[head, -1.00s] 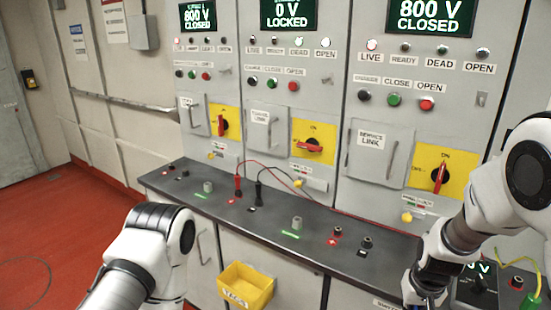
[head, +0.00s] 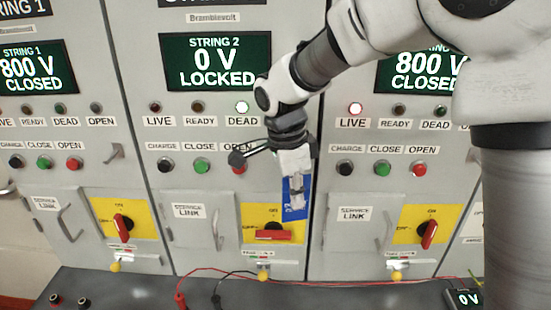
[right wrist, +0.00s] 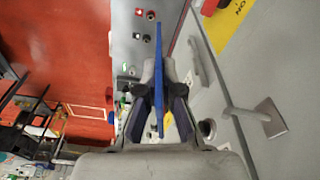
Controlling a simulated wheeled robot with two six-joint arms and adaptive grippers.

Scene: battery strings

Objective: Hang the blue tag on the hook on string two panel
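The string two panel (head: 165,130) stands in the middle of the head view; its display reads 0 V LOCKED. My right gripper (head: 295,183) is in front of its right side and is shut on the blue tag (head: 300,206), which hangs just above the red switch handle. In the right wrist view the tag (right wrist: 159,75) shows edge-on between the two fingers (right wrist: 159,108). A grey hook-like bracket (right wrist: 268,118) is on the panel face to the right, apart from the tag. In the head view my arm covers the area where this panel's hook would be. My left gripper is out of view.
String one's panel (head: 45,125) has a small hook (head: 112,153). String three's panel (head: 375,190) is to the right. Red switch handles (head: 274,235), door handles and yellow knobs stick out below. Red and black leads (head: 181,299) lie on the dark bench (head: 130,292).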

